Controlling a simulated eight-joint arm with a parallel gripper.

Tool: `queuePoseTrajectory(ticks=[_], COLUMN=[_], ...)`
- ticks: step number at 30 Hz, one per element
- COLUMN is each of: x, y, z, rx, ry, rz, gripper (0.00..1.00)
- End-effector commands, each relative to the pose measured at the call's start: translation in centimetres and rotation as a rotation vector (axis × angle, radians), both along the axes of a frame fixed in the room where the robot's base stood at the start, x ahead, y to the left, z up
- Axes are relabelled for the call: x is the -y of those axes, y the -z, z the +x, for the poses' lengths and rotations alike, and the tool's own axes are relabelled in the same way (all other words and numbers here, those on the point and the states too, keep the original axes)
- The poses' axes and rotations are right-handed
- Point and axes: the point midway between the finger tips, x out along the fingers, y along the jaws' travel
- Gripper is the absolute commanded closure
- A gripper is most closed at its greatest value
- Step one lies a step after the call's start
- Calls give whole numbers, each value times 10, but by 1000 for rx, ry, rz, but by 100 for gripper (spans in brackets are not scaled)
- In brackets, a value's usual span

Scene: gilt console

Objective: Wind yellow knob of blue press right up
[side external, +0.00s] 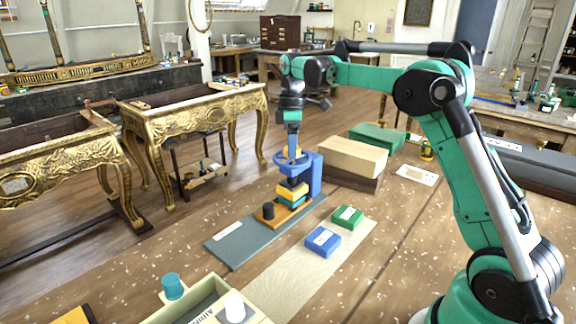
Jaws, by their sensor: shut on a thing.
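The blue press (315,175) stands upright on a grey board (232,243) in the middle of the side external view, with a round blue wheel (279,159) at its top. My gripper (293,147) points straight down at the wheel. It is shut on the press's yellow knob; its fingers hide the knob, so its turn cannot be read. Under the wheel a dark block (293,183) sits over a yellow block (291,193) on the press bed. The gap between them is too small to judge.
A small dark cylinder (268,211) stands in front of the press. A blue block (322,241) and a green block (347,216) lie to its right. Stacked boxes (352,157) stand behind right. An open tray (200,300) and a teal cylinder (172,286) are in front.

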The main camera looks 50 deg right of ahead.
Motion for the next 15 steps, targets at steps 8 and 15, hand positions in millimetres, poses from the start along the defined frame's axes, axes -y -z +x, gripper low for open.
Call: queuePoseTrajectory(ticks=[8, 15], x=[0, 0], y=[1, 1], z=[0, 0], rx=[0, 0], ry=[-43, -45], rz=[0, 0], gripper=[100, 100])
